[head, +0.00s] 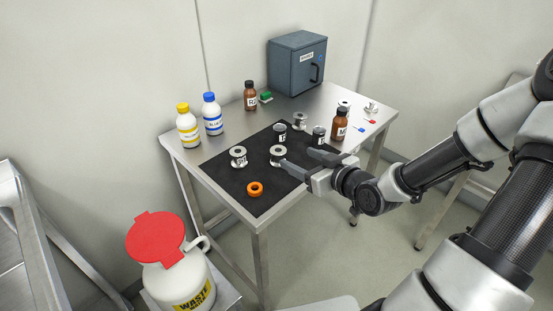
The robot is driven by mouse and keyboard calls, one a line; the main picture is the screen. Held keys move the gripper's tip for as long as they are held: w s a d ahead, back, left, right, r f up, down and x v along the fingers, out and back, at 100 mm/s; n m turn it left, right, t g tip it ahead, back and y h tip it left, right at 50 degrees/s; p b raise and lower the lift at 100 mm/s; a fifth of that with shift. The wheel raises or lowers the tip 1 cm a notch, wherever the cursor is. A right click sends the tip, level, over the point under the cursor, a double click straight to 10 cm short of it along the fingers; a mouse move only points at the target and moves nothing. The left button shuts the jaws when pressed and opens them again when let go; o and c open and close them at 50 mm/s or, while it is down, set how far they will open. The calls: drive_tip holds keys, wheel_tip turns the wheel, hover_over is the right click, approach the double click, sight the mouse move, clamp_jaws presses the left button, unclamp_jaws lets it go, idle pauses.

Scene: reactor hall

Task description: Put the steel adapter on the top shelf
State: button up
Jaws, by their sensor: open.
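Several small flanged steel-coloured pieces stand on the table. One steel piece (238,157) is at the left of the black mat, another steel piece (277,155) is near the mat's middle, and a third (300,121) is at its back. I cannot tell which is the steel adapter. My gripper (299,160) is open over the mat's right part, its fingers pointing left. One fingertip is close to the middle steel piece; I cannot tell whether it touches. Nothing shows between the fingers. I cannot make out a clear top shelf.
The mat (215,172) also carries an orange ring (255,189) and small dark-labelled containers (319,137). Brown bottles (250,95), white bottles (188,125) and a grey cabinet (297,65) stand around it. A waste container (178,270) with a red lid stands at front left. A metal frame (20,230) is at far left.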

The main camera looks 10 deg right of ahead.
sight(279, 150)
drive_tip(key=b+x, duration=0.1)
drive_tip(key=x, duration=0.7)
drive_tip(key=shift+b, duration=0.4)
drive_tip(key=x, duration=0.1)
drive_tip(key=b+x, duration=0.1)
drive_tip(key=x, duration=0.1)
drive_tip(key=f+x, duration=0.1)
drive_tip(key=shift+d, duration=0.25)
drive_tip(key=shift+w+a+f, duration=0.1)
drive_tip(key=shift+w+a, duration=0.05)
drive_tip(key=shift+w, duration=0.3)
drive_tip(key=c, duration=1.4)
